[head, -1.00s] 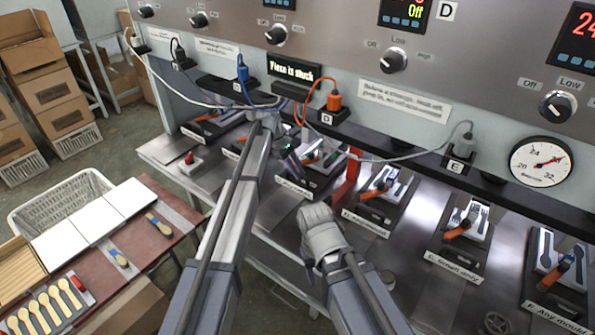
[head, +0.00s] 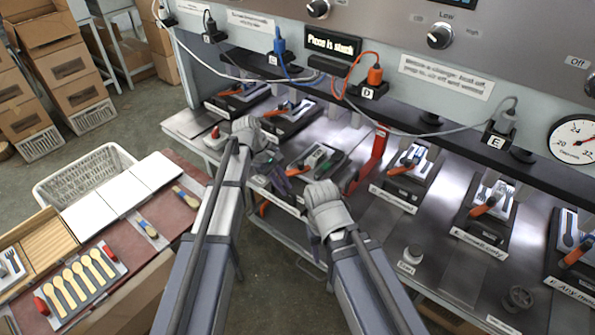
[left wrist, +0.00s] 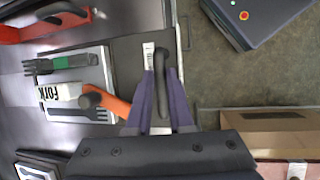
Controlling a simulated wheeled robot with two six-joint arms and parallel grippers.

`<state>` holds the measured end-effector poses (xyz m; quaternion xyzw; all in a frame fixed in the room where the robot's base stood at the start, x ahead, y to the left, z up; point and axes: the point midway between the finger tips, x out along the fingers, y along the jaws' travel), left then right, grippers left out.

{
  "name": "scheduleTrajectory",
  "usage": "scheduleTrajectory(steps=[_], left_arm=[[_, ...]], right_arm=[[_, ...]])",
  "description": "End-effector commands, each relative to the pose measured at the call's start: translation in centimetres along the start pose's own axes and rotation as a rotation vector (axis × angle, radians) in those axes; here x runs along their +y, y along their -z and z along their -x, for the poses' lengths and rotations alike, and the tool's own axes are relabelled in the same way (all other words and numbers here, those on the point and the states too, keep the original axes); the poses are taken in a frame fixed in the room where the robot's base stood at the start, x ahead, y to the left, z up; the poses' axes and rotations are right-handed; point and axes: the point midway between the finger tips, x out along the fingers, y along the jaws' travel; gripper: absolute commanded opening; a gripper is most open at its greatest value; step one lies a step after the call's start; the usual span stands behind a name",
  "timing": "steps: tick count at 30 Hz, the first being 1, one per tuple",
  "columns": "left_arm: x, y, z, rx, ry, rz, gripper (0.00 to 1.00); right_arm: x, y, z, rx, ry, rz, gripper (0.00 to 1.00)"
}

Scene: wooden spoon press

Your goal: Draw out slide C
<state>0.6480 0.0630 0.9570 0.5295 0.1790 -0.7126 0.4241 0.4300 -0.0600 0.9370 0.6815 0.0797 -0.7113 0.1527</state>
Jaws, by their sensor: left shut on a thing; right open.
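My left gripper (head: 275,175) is at the front of a press station whose letter I cannot read in the head view. In the left wrist view its purple fingers (left wrist: 160,100) are shut on a dark upright handle (left wrist: 160,70). The handle stands at the front end of a dark grey slide (left wrist: 128,48) with a small white tag. In the head view, my arm partly hides this station (head: 318,158). My right gripper (head: 315,240) is open and empty, low in front of the bench.
A red upright part (head: 375,155) stands just right of this station. More stations with orange levers (head: 485,207) line the bench. Cables hang along the back; a display (head: 333,43) reads "Piece is stuck". A side table (head: 178,215) with wooden spoons stands at left. Floor shows between.

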Motion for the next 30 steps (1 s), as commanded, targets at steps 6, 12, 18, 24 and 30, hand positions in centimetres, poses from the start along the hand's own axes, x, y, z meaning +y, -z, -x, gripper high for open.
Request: scheduleTrajectory(steps=[6,12,18,24,30], left_arm=[[-5.6,-0.6,0.9,0.0,0.002,0.002,0.0],[-8.7,-0.8,1.5,0.0,0.001,0.001,0.0],[-10.3,-0.8,1.9,0.0,0.001,0.0,0.0],[-10.9,-0.8,2.0,0.0,0.001,0.0,0.0],[-11.0,-0.8,2.0,0.0,0.004,0.001,0.0]], right_arm=[[0.0,0.0,0.0,0.0,0.0,0.0,0.5],[0.0,0.0,0.0,0.0,0.0,0.0,0.5],[0.0,0.0,0.0,0.0,0.0,0.0,0.5],[0.0,0.0,0.0,0.0,0.0,0.0,0.5],[0.0,0.0,0.0,0.0,0.0,0.0,0.5]])
